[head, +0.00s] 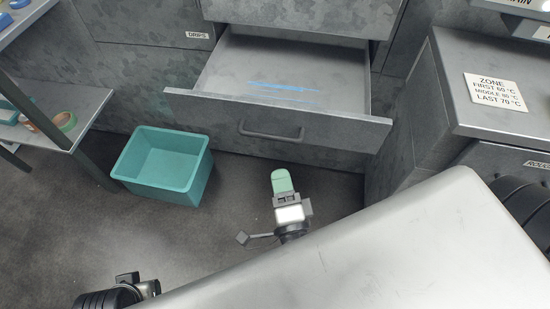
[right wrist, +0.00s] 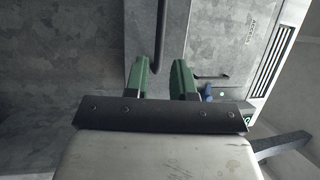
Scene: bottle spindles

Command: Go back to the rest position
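My right gripper (head: 281,184) is in front of the open drawer (head: 225,108), below its handle in the head view. Its green fingers overlap there. In the right wrist view the two green fingers (right wrist: 160,78) stand apart with a clear gap, holding nothing. A dark bar shows beyond that gap. Black arm parts of mine show at the lower left of the head view, but no left gripper fingers are visible.
The grey drawer is pulled out and holds thin blue marks or items (head: 283,88). A teal bin (head: 165,165) stands on the floor to the left, by a shelf rack (head: 88,100). A grey cabinet (head: 450,70) stands at right. Floor between bin and gripper is clear.

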